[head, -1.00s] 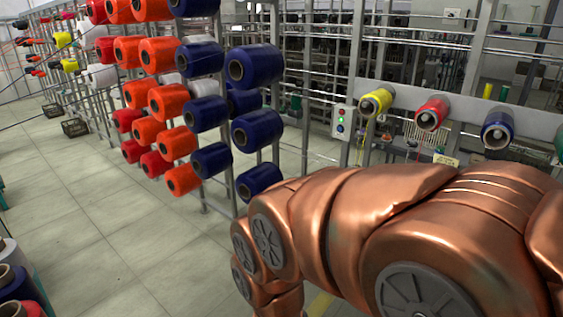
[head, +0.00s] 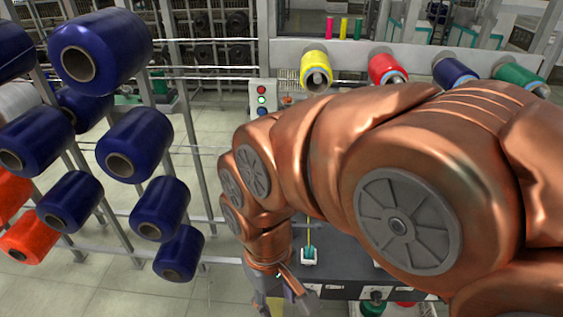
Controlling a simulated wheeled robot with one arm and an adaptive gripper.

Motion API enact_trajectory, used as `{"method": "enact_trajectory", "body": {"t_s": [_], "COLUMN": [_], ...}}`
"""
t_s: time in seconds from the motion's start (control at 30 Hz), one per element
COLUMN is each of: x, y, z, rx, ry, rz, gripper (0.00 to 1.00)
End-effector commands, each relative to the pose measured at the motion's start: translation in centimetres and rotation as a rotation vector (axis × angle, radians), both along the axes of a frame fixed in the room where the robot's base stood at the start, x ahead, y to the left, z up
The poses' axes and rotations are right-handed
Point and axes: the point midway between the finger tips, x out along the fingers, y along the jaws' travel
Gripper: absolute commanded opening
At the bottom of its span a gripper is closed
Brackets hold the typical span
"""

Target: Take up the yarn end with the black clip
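My gripper (head: 281,297) hangs at the lower middle of the head view, its fingers spread apart, with nothing I can make out between them; the tips are near the bottom edge. A thin yellow yarn (head: 309,236) runs down to a small white and green holder (head: 309,257) on a dark grey machine top (head: 342,262), just behind and right of my gripper. I cannot make out a black clip. My copper arm covers much of the machine top.
Yellow (head: 316,72), red (head: 386,69), blue (head: 453,72) and green (head: 519,77) bobbins line a grey rail behind my arm. A box with lit buttons (head: 262,101) stands left of them. A rack of blue spools (head: 133,143) fills the left side.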

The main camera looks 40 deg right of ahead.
Motion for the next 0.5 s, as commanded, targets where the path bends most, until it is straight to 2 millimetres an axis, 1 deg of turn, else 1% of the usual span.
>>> {"method": "enact_trajectory", "body": {"t_s": [0.07,0.17,0.37,0.5], "x": [1.1,3.5,9.9,14.2], "y": [-0.2,-0.8,-3.3,-5.6], "z": [-0.2,-0.2,-0.5,-0.9], "rx": [-0.002,-0.004,-0.013,-0.020], "ry": [-0.003,-0.016,-0.042,-0.064], "rz": [-0.022,-0.069,-0.198,-0.291], "gripper": [0.44,0.44,0.44,0.44]}}
